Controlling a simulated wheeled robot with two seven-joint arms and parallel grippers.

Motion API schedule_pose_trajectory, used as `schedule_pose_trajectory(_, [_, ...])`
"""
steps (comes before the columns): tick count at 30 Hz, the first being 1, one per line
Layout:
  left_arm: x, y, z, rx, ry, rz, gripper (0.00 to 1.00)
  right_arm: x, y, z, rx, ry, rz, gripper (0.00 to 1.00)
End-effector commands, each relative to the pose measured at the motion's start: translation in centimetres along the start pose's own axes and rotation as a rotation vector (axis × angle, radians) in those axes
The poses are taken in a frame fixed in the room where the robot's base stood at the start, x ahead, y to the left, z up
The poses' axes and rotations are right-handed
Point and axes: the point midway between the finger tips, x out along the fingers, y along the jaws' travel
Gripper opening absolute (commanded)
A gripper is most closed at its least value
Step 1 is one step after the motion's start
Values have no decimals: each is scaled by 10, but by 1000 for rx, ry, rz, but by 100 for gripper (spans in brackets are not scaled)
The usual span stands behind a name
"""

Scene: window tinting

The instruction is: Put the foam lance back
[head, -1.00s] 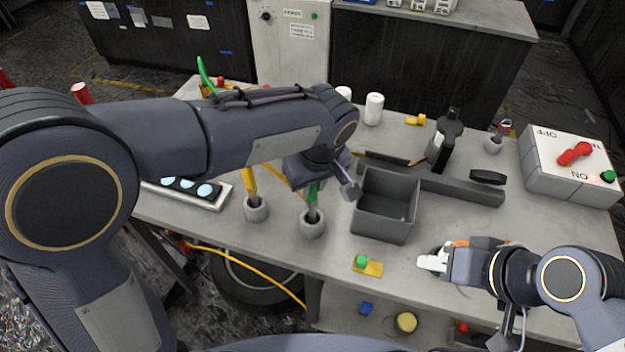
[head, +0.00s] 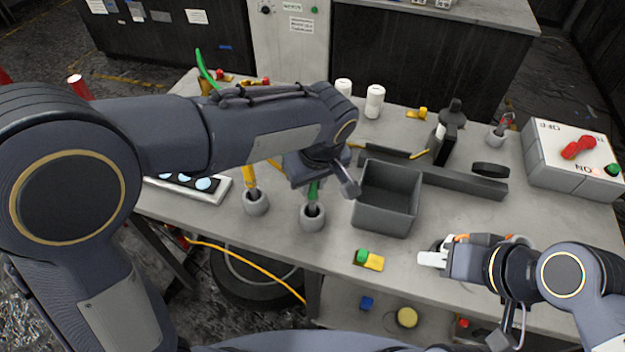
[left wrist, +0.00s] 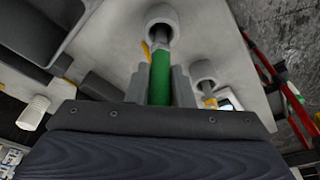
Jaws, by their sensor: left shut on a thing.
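The green-handled lance (head: 313,189), which I take for the foam lance, is in my left gripper. My left gripper (left wrist: 160,84) is shut on its green handle, which shows between the two fingers in the left wrist view (left wrist: 160,72). The lance's grey lower end points into the mouth of a round grey holder (head: 312,218). The holder also shows in the left wrist view (left wrist: 166,20). How deep the end sits is unclear. My left wrist hides the upper handle in the head view. My right gripper (head: 432,259) is over the right front of the table, apart from the lance.
A second grey holder (head: 255,203) with a yellow-handled tool (head: 249,175) stands left of the first. A grey open bin (head: 387,215) is close on the right. A yellow block with a green knob (head: 370,261) lies near the front edge. A switch box (head: 570,165) stands far right.

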Motion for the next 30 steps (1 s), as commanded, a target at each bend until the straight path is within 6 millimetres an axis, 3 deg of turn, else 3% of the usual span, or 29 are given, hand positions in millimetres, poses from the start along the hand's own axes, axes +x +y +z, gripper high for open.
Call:
schedule_pose_trajectory(6, [5, 0, 1, 0, 0, 0, 0, 4, 2, 2, 0, 0, 0, 35])
schedule_pose_trajectory(7, [4, 0, 1, 0, 0, 0, 24, 3, 1, 2, 0, 0, 0, 35])
schedule_pose_trajectory(12, [4, 0, 1, 0, 0, 0, 46, 3, 1, 1, 0, 0, 0, 35])
schedule_pose_trajectory(22, [1, 0, 1, 0, 1, 2, 46, 3, 1, 2, 0, 0, 0, 35])
schedule_pose_trajectory(30, [-41, 1, 1, 0, 2, 6, 46, 5, 2, 3, 0, 0, 0, 35])
